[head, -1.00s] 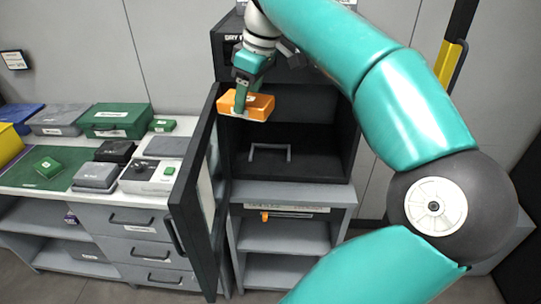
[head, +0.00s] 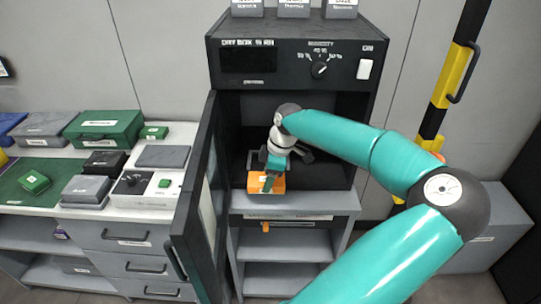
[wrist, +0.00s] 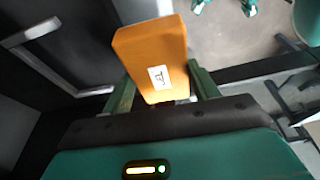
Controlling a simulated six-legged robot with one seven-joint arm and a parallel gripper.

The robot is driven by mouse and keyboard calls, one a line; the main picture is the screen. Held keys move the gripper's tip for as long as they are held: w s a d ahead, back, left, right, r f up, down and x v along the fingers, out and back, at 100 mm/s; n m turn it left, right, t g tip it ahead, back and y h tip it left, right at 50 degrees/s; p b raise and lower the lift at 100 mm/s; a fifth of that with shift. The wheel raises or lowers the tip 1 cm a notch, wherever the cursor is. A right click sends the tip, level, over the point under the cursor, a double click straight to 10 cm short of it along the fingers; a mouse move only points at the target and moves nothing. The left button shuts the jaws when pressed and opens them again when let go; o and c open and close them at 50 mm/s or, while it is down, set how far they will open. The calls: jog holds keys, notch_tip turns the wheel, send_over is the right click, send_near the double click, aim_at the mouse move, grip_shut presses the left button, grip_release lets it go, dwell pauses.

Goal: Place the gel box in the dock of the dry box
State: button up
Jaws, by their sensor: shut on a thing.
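The gel box is an orange block with a small white label; my gripper (head: 268,180) is shut on the gel box (head: 254,184). In the head view they are at the front of the dry box opening, near its lower edge. The gel box (wrist: 150,50) fills the upper middle of the wrist view, between the two fingers. The dry box (head: 292,33) is a black cabinet with its door (head: 205,190) swung open to the left.
A white-topped bench (head: 80,213) on the left carries green and grey cases and a small green box (head: 34,182). The open door stands close left of my gripper. Grey shelves (head: 287,243) are below the dry box. A yellow-black post (head: 450,80) stands at the right.

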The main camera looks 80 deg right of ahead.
jog(key=w+d, duration=0.1)
jog(key=d, duration=0.4)
jog(key=w+d, duration=0.1)
jog(key=d, duration=0.4)
jog(key=w+d, duration=0.1)
jog(key=d, duration=0.4)
jog(key=shift+w+d, duration=0.15)
jog(key=shift+w, duration=0.05)
jog(key=shift+d, duration=0.1)
jog(key=shift+f, duration=1.7)
jog(key=shift+f, duration=0.1)
jog(key=o, duration=1.2)
